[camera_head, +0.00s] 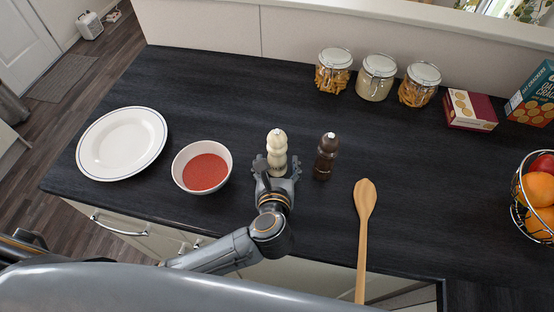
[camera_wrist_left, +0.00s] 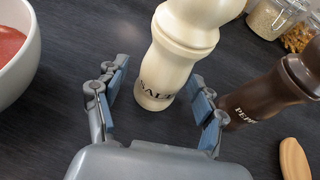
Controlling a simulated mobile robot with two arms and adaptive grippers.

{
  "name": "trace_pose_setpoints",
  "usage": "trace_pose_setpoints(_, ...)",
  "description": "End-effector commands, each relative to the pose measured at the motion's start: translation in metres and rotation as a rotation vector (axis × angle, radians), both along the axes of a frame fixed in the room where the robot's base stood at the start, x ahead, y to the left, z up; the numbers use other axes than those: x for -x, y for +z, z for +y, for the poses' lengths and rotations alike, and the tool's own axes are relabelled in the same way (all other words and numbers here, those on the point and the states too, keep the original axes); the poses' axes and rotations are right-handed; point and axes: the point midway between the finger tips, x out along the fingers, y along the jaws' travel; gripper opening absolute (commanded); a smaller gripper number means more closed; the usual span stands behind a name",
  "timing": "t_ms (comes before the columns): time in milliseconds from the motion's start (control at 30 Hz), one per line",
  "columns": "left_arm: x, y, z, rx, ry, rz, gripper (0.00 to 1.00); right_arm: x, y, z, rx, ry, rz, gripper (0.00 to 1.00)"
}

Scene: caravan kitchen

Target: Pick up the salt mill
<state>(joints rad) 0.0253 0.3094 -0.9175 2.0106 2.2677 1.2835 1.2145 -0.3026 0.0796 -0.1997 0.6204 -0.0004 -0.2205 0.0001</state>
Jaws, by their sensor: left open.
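The salt mill (camera_head: 278,146) is cream-coloured and stands upright on the dark counter. In the left wrist view the salt mill (camera_wrist_left: 172,62) shows the word SALT and stands ahead of and between my open fingers. My left gripper (camera_head: 275,166) is open, low over the counter at the near side of the mill. In the left wrist view its fingers (camera_wrist_left: 158,104) are spread to either side, with a gap visible to the mill on both sides. My right gripper is not in view.
A brown pepper mill (camera_head: 326,157) stands close to the right. A bowl of red soup (camera_head: 202,167) sits to the left, beside a white plate (camera_head: 122,143). A wooden spoon (camera_head: 363,225) lies to the right. Jars (camera_head: 376,78) stand at the back.

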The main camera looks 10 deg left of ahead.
Motion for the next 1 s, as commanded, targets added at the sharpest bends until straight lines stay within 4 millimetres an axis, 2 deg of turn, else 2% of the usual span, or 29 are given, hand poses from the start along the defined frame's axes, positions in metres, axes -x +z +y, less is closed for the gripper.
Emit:
trace_pose_setpoints(100, -0.0095, -0.0055, 0.0020, -0.001, 0.000, -0.001, 0.70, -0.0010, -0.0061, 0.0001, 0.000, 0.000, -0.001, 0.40)
trace_pose_setpoints(367, -0.0110, -0.0052, 0.0022, 0.000, 0.000, 0.001, 0.70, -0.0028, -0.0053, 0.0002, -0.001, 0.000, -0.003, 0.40)
trace_pose_setpoints(667, -0.0108, -0.0052, 0.0022, 0.000, 0.000, 0.001, 0.09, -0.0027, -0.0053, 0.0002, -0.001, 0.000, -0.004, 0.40)
trace_pose_setpoints(700, -0.0111, -0.0047, 0.0021, 0.001, 0.000, 0.000, 0.05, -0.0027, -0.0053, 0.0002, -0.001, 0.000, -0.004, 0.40)
trace_pose_setpoints(1000, -0.0108, -0.0022, 0.0022, 0.001, 0.000, 0.001, 0.05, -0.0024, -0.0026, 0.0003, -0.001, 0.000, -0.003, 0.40)
